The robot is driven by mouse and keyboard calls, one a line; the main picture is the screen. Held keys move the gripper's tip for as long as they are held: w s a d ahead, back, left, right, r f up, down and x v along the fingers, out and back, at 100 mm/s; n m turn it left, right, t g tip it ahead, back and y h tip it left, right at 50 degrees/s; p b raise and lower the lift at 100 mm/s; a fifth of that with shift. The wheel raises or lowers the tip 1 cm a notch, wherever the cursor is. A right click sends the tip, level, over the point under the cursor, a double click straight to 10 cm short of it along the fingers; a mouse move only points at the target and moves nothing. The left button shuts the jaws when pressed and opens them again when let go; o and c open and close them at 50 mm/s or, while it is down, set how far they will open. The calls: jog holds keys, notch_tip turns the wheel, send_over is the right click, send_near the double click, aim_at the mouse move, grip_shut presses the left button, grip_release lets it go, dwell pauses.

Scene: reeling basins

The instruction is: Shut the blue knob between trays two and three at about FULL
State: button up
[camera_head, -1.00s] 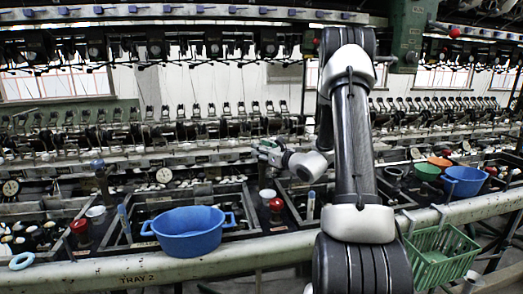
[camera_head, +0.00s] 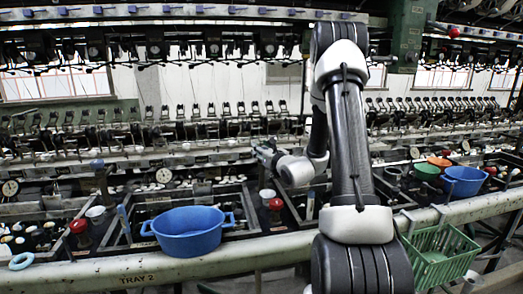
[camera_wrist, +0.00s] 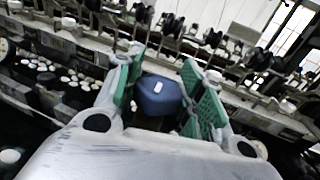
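In the wrist view a dark blue knob (camera_wrist: 158,95) with a small white mark on top sits between the two green-padded fingers of my gripper (camera_wrist: 163,72). The fingers stand apart on its left and right; I cannot tell whether either pad touches it. In the head view my gripper (camera_head: 262,152) is behind the row of trays, above the area right of the tray labelled TRAY 2 (camera_head: 137,279). The knob at my gripper is hidden there. Another blue knob (camera_head: 97,164) stands on a post to the left, away from my gripper.
A blue tub (camera_head: 188,232) sits on the front edge of tray two. Red-topped knobs (camera_head: 276,204) and white cups (camera_head: 267,194) stand between trays. A green basket (camera_head: 438,256) hangs at the right. Reeling machinery runs behind my gripper.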

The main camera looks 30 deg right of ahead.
jog(key=o, duration=0.5)
jog(key=shift+c, duration=0.2)
jog(key=s, duration=1.2)
jog(key=shift+a, duration=0.2)
